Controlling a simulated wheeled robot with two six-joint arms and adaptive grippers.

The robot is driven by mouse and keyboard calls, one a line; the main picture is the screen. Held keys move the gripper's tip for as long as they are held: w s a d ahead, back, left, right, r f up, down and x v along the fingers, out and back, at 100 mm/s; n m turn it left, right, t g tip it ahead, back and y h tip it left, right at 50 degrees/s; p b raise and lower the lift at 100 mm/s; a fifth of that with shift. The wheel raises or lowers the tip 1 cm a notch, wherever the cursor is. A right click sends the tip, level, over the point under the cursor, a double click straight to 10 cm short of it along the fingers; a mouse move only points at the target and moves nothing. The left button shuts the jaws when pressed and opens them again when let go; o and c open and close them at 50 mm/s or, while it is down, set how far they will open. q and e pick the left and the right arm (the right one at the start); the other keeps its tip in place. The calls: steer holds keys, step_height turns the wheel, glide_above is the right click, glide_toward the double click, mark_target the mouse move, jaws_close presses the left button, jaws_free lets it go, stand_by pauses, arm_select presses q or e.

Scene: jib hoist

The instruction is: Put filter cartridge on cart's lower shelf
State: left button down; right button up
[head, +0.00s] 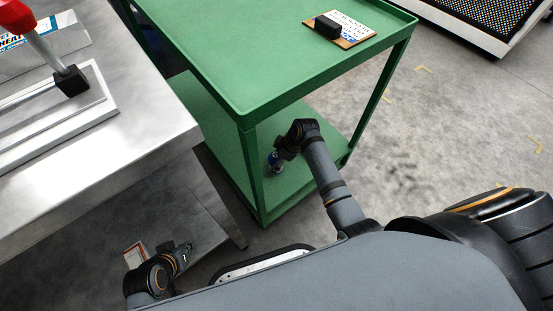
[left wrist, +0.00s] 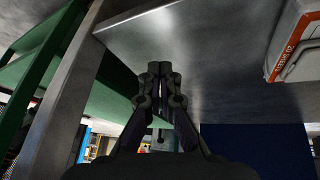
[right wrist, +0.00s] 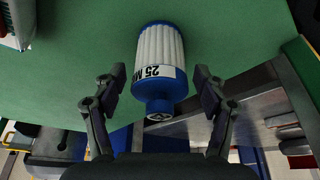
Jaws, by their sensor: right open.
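The filter cartridge (right wrist: 160,55) is a white pleated cylinder with blue ends and a "25" label. My right gripper (right wrist: 158,85) is open, with one finger on each side of the cartridge's near end and visible gaps to both. In the head view my right arm reaches in under the cart's top shelf (head: 225,50). My left gripper (left wrist: 160,72) is empty, its fingertips together, low beside the steel table.
The steel table (head: 120,170) stands at the left, with a red-handled device (head: 70,80) on it. A clipboard (head: 340,30) lies on the cart's top. A white and orange box (left wrist: 298,40) is near my left gripper. The floor right of the cart is clear.

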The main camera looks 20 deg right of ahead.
arm_select(q)
steer(key=r+g+p, duration=0.1)
steer(key=s+a+r+g+p, duration=0.1)
steer(key=r+p, duration=0.1)
steer(key=a+r+g+y+p, duration=0.1)
steer(key=r+p, duration=0.1)
steer(key=shift+s+r, duration=0.15)
arm_select(e)
steer(key=v, duration=1.2)
steer(key=shift+s, duration=0.1)
steer(key=s+d+f+m+h, duration=0.1)
steer(key=s+f+m, duration=0.1)
steer(key=s+m, duration=0.3)
steer(key=s+d+f+m+h, duration=0.1)
steer(key=s+m, duration=0.4)
steer(key=s, duration=0.9)
steer(key=shift+s+d+f+m+h, duration=0.3)
steer(key=shift+d+f+h, duration=0.1)
steer(key=shift+f+h, duration=0.15)
arm_select(q)
steer(key=shift+r, duration=0.1)
